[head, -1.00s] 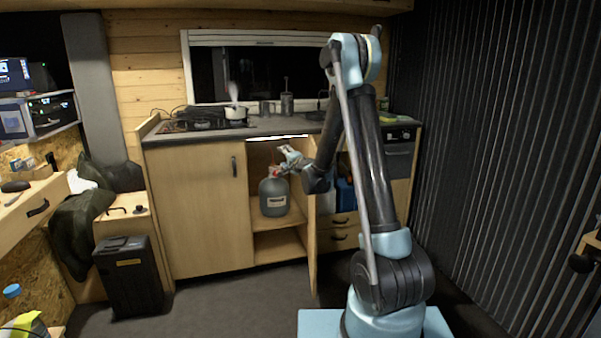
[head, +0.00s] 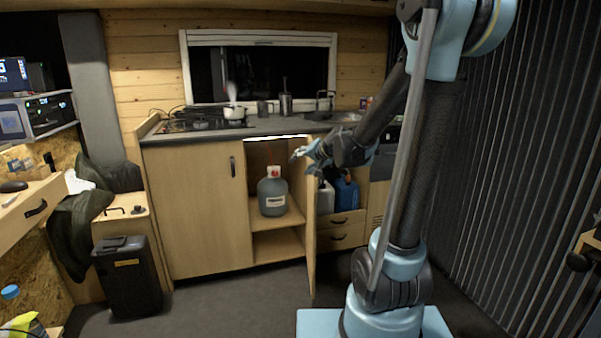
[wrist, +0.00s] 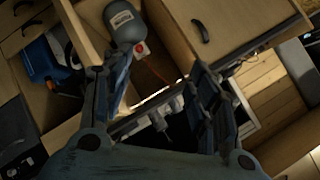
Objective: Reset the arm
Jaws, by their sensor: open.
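My gripper (head: 305,151) is open and empty in front of the kitchen unit, just right of the open cupboard, at about the height of the cupboard's top. In the wrist view my gripper's two fingers (wrist: 160,95) stand wide apart with nothing between them. A grey gas bottle (head: 273,198) with a red and white top stands upright on the cupboard's upper shelf, apart from the gripper. The bottle also shows in the wrist view (wrist: 124,22), beyond the fingers.
The open cupboard door (head: 310,225) juts out toward me. A blue canister (head: 347,194) stands right of it, above the drawers. A steaming pot (head: 234,112) is on the hob. A black bin (head: 128,278) stands at left. The floor (head: 230,305) in front is clear.

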